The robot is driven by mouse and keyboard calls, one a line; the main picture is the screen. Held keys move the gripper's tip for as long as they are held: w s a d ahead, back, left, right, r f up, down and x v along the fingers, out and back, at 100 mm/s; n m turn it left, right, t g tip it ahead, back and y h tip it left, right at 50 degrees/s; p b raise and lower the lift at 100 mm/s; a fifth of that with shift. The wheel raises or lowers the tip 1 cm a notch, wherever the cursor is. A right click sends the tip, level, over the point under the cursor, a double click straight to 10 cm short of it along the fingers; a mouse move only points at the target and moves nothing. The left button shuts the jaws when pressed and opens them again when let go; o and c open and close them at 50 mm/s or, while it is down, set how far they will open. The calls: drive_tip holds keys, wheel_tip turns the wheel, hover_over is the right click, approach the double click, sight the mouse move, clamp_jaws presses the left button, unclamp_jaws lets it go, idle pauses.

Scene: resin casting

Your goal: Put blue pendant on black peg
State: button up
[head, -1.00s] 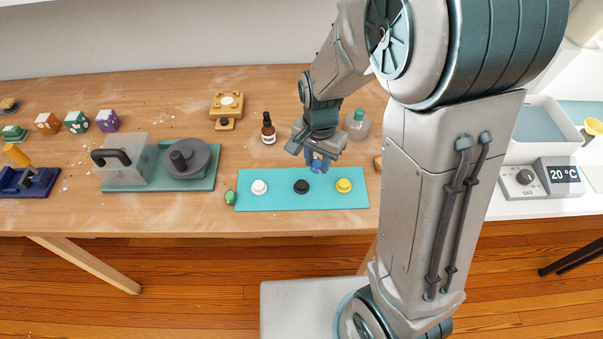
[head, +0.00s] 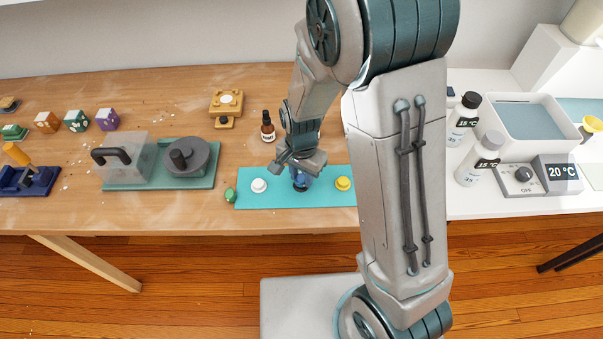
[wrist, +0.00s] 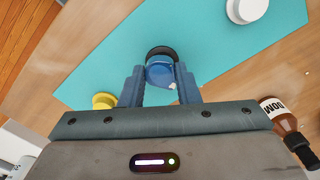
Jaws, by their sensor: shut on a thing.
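My gripper (head: 300,178) is over the middle of the turquoise board (head: 320,202). In the wrist view its blue fingers (wrist: 161,85) are shut on the blue pendant (wrist: 160,72). The pendant overlaps the black peg (wrist: 160,50), whose dark rim shows just past it. I cannot tell whether the pendant touches the peg or is still above it. In the head view my gripper hides most of the black peg and the pendant. A white peg (head: 259,186) stands left of the gripper and a yellow peg (head: 343,184) right of it.
A green piece (head: 230,195) lies at the board's left end. A brown dropper bottle (head: 267,127) stands behind the board; it also shows in the wrist view (wrist: 284,120). A grey pot (head: 188,157) and a clear box (head: 125,162) are farther left.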

sight(301, 179)
drive_tip(key=o, duration=0.9)
drive_tip(key=shift+f, duration=0.1)
drive_tip(key=shift+o, duration=0.2)
wheel_tip(301, 179, up, 12)
drive_tip(key=s+d+r+n+t, duration=0.3)
drive_tip(key=s+d+r+n, duration=0.4)
drive_tip(key=s+d, duration=0.5)
drive_tip(key=shift+p+v, duration=0.35)
drive_tip(key=shift+v, duration=0.5)
